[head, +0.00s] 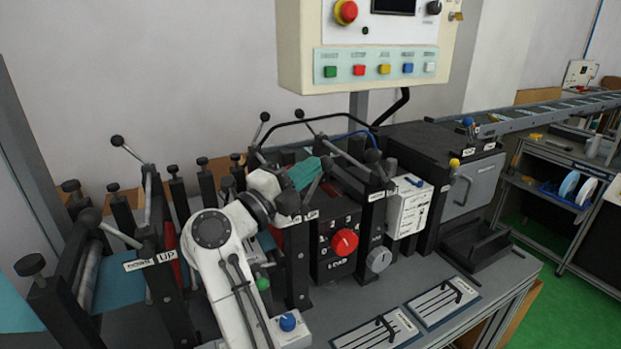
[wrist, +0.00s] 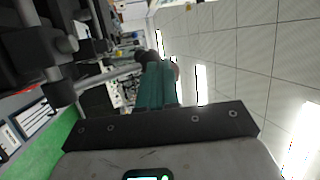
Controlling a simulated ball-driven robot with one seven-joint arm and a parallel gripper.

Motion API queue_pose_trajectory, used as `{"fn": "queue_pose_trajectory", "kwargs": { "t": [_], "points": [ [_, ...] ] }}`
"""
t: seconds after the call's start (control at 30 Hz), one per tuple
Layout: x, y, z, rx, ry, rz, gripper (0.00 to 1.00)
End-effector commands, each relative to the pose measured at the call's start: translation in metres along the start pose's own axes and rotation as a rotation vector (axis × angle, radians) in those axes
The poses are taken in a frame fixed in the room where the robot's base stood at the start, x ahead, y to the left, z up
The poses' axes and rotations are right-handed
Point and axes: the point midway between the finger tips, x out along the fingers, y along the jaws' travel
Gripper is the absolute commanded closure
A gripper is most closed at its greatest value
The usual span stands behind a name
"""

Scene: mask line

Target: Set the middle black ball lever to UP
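The middle black ball lever shows in the wrist view as a pale rod running from a dark hub to a dark ball (wrist: 147,57) at the tip of my teal fingers. In the head view its ball (head: 327,163) is small, partly hidden and hard to make out, above the middle "UP" label (head: 306,216). My gripper (head: 304,173) is at the lever's ball end; its teal fingers also show in the wrist view (wrist: 157,86). The fingers look together as one block. The ball appears beside or touching their tip, not clearly between them; contact is uncertain.
Another lever (head: 88,220) with an "UP" label (head: 166,256) stands at left. More black-ball levers (head: 116,141) rise behind. A red knob (head: 344,242), a grey knob (head: 378,260) and a white box (head: 408,208) are at right. A control panel (head: 380,66) hangs above.

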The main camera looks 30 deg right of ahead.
Motion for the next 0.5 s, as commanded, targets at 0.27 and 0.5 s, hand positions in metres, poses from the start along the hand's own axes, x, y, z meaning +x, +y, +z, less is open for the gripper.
{"fn": "queue_pose_trajectory", "kwargs": {
  "t": [0.27, 0.5],
  "points": [
    [0.012, 0.003, 0.0, 0.001, 0.001, -0.003, 1.0],
    [0.015, 0.005, -0.001, 0.0, 0.001, -0.003, 1.0]
  ]
}}
